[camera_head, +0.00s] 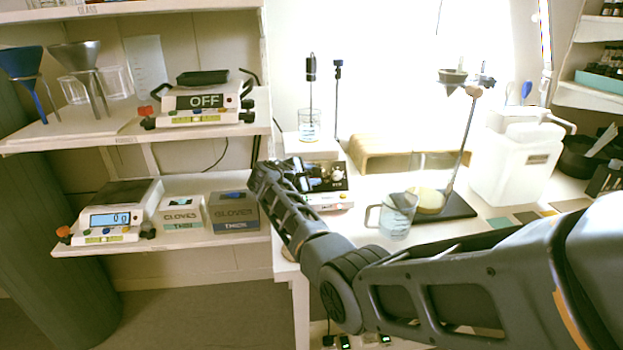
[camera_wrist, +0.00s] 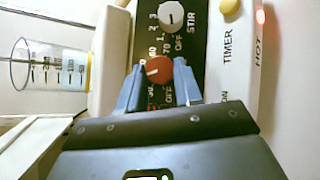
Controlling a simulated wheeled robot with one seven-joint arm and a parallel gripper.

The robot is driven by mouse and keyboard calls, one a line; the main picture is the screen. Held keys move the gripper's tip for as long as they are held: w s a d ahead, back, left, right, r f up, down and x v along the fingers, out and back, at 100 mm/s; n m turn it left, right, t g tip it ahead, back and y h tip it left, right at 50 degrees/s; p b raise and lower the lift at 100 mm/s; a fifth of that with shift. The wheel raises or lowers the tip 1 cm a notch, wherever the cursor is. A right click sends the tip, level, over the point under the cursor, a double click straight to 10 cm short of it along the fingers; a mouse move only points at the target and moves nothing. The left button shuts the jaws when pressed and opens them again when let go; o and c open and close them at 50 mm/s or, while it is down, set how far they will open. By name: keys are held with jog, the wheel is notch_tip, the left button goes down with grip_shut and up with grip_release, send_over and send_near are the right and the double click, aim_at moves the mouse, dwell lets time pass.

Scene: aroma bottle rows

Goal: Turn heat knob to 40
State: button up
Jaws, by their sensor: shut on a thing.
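The red heat knob (camera_wrist: 158,72) sits on the dark front panel of the hot plate (camera_wrist: 197,60) in the wrist view. My gripper (camera_wrist: 157,84) has its blue fingers on either side of the knob and is shut on it. The knob's white pointer mark points roughly left in the picture. Scale numbers around the knob are partly hidden by the knob and fingers, so its exact setting cannot be read. In the head view my gripper (camera_head: 292,178) is at the hot plate (camera_head: 328,198) and hides much of its front.
A white stir knob (camera_wrist: 171,17) is beside the red one. A yellow button (camera_wrist: 230,6) and a lit red light by HOT (camera_wrist: 261,17) are at the right. A beaker (camera_wrist: 50,67) shows at the left. A glass beaker (camera_head: 396,216) stands right of the hot plate.

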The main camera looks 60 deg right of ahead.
jog(key=shift+f+m+g, duration=0.1)
jog(key=shift+m+g, duration=0.2)
dwell(0.4)
jog(key=o, duration=1)
jog(key=shift+o, duration=0.2)
jog(key=v, duration=0.8)
jog(key=shift+d, duration=0.15)
